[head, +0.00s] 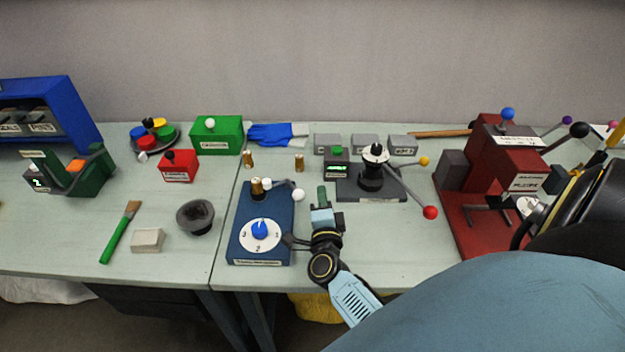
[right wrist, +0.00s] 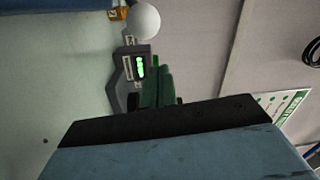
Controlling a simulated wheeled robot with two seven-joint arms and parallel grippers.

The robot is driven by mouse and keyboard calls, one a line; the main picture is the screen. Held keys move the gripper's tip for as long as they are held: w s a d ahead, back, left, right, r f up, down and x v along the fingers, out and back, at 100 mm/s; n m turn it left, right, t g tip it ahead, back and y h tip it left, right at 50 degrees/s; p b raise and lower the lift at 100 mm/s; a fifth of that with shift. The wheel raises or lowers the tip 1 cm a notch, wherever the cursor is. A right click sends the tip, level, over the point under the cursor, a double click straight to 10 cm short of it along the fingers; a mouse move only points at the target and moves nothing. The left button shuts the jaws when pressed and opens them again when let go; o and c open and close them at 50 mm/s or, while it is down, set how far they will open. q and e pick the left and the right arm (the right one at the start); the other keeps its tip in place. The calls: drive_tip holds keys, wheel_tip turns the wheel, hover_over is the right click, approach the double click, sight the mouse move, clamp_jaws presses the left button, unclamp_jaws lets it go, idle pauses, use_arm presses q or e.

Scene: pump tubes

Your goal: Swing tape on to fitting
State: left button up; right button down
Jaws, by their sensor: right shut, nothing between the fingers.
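A blue station (head: 240,225) with a numbered white dial and a blue knob (head: 260,229) stands at the front middle of the bench. A brass fitting (head: 257,188) stands upright near its back. A pale swing arm reaches right from beside the fitting and ends in a white ball (head: 298,195). The ball also shows in the right wrist view (right wrist: 143,20). I cannot make out the tape itself. My right gripper (head: 322,192) has green fingers, shut and empty, just right of the ball and apart from it in the head view. My left gripper is out of view.
A dark grey lever press (head: 372,172) with a red-ball handle (head: 430,212) stands behind and right of my right gripper. A small display box (head: 336,168) is beside it. Loose brass fittings (head: 299,162) stand behind the station. A red machine (head: 480,215) fills the right.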

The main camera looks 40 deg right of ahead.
drive_tip(key=v, duration=0.2)
drive_tip(key=b+v, duration=0.1)
drive_tip(key=v, duration=0.2)
drive_tip(key=a+v, duration=0.1)
drive_tip(key=v, duration=0.2)
drive_tip(key=shift+w+a, duration=0.1)
drive_tip(key=shift+w, duration=0.1)
drive_tip(key=shift+s+a, duration=0.4)
drive_tip(key=shift+a, duration=0.1)
